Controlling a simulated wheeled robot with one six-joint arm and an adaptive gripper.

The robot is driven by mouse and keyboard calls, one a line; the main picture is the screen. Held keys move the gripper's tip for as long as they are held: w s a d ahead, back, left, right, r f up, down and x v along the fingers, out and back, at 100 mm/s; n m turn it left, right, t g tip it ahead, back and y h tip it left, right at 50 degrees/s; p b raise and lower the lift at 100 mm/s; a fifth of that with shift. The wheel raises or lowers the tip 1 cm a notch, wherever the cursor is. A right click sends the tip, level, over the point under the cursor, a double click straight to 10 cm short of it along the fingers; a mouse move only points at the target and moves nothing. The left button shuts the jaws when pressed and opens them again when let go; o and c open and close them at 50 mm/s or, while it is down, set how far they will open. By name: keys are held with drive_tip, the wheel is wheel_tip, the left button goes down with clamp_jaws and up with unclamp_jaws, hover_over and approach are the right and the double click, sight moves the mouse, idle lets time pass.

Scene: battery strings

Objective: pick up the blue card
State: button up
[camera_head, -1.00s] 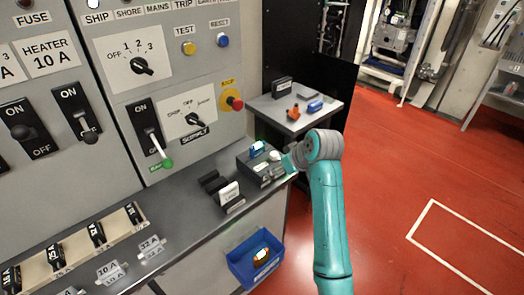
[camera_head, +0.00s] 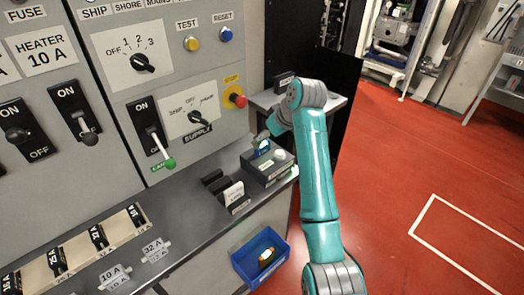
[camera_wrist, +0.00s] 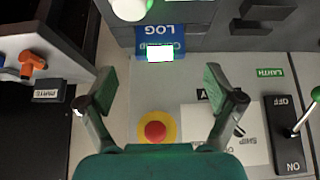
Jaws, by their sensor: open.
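The blue card (camera_head: 263,148) stands in a dark box on the counter in the head view. In the wrist view the blue card (camera_wrist: 160,36) is at the top middle, with "LOG" on it and a bright white patch below. My gripper (camera_wrist: 161,84) is open and empty, its two fingers spread wide. The card lies ahead of the gap between the fingertips, apart from them. In the head view my gripper (camera_head: 263,134) is just above and behind the card, small and partly hidden by my arm.
The dark box (camera_head: 270,172) also has a white round knob (camera_head: 279,154). Black holders (camera_head: 222,188) stand left of it. The switch panel with a red stop button (camera_head: 239,100) rises close behind. A blue bin (camera_head: 259,258) hangs below the counter edge. A side table (camera_head: 335,103) is beyond my arm.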

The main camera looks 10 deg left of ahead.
sight(262, 150)
drive_tip(key=x, duration=0.5)
drive_tip(key=c, duration=1.4)
drive_tip(key=shift+o, duration=0.2)
